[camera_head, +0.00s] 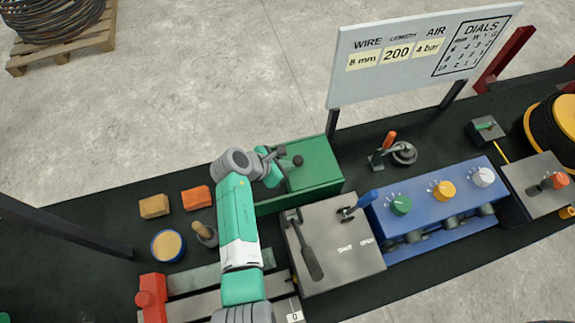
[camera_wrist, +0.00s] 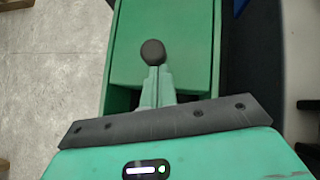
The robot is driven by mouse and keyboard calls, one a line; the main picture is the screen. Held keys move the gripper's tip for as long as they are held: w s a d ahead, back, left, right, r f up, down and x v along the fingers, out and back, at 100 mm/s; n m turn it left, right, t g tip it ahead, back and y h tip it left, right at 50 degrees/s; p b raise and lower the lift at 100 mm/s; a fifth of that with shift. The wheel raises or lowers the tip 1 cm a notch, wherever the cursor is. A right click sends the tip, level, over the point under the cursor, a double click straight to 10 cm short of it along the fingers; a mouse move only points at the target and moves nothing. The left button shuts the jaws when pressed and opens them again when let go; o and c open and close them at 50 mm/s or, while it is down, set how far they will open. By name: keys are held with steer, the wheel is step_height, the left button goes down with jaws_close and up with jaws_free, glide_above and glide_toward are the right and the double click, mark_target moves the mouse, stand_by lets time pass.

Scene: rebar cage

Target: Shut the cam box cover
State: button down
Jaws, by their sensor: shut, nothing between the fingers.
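The green cam box (camera_head: 318,178) stands on the dark bench behind the grey panel. Its flat green cover (camera_wrist: 190,35) lies over the box in the wrist view; a dark gap shows by its near right edge, and I cannot tell whether it is fully seated. A dark round knob (camera_wrist: 153,52) is on the cover's near part. My gripper (camera_wrist: 155,82) is shut and empty, its fingertips right at the near side of the knob; I cannot tell whether they touch it. In the head view my gripper (camera_head: 280,157) is at the box's left part, and my wrist hides some of the box.
A grey panel with levers (camera_head: 335,245) and a blue dial unit (camera_head: 435,205) stand right of my arm. A white sign (camera_head: 415,55) rises behind. Orange (camera_head: 196,197) and tan (camera_head: 154,206) blocks and a round tin (camera_head: 168,246) lie left.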

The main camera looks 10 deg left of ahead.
steer(key=shift+d, duration=0.1)
steer(key=s+a+f+p+v, duration=0.1)
steer(key=f+p+v, duration=0.1)
steer(key=v, duration=1.1)
steer(key=shift+a+p, duration=0.35)
steer(key=shift+p, duration=0.55)
steer(key=shift+s, duration=0.1)
steer(key=w+d+r+m+t+y+p, duration=0.25)
steer(key=r+m, duration=0.25)
steer(key=r, duration=0.7)
steer(key=w+d+r+m+t+y+p, duration=0.1)
steer(key=w+r+m+t+y, duration=0.3)
steer(key=r, duration=0.9)
steer(key=w+d+r+m+t+h+p, duration=0.15)
steer(key=r+m, duration=0.45)
steer(key=r, duration=0.6)
steer(key=s+d+r+m+t, duration=0.3)
steer(key=s+r, duration=0.3)
steer(key=r, duration=0.4)
steer(key=s+d+r+m+t+y+p, duration=0.1)
steer(key=s+d+r+m+t, duration=0.3)
steer(key=r, duration=0.7)
steer(key=s+d+r+m+t+y+p, duration=0.1)
steer(key=s+d+r+m+t, duration=0.2)
steer(key=s+r, duration=0.5)
step_height(320, 180, up, 3)
steer(key=shift+d+f+m+t, duration=0.15)
steer(key=shift+d+m+t, duration=0.25)
steer(key=shift+d+m, duration=0.4)
